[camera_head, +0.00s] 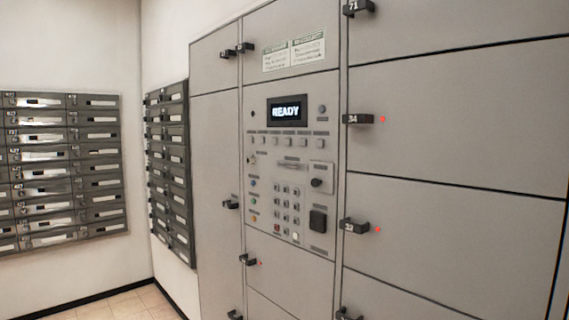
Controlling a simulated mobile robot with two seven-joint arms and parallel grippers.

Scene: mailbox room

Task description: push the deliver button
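A grey control panel (290,222) is set into the middle column of a large parcel locker. Its small screen (287,110) reads READY. Below the screen runs a row of several small light buttons (289,142) with labels too small to read. Lower down are a keypad (287,206), blue, green and yellow buttons (253,198) at its left, and a black square part (318,220) at its right. I cannot tell which button is the deliver button. Neither of my grippers shows in the head view.
Large locker doors (450,120) with dark numbered handles (357,119) and red lights flank the panel at right. The handles stick out. Grey mailbox banks (66,165) hang on the walls at left. Tiled floor (125,306) shows at bottom left.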

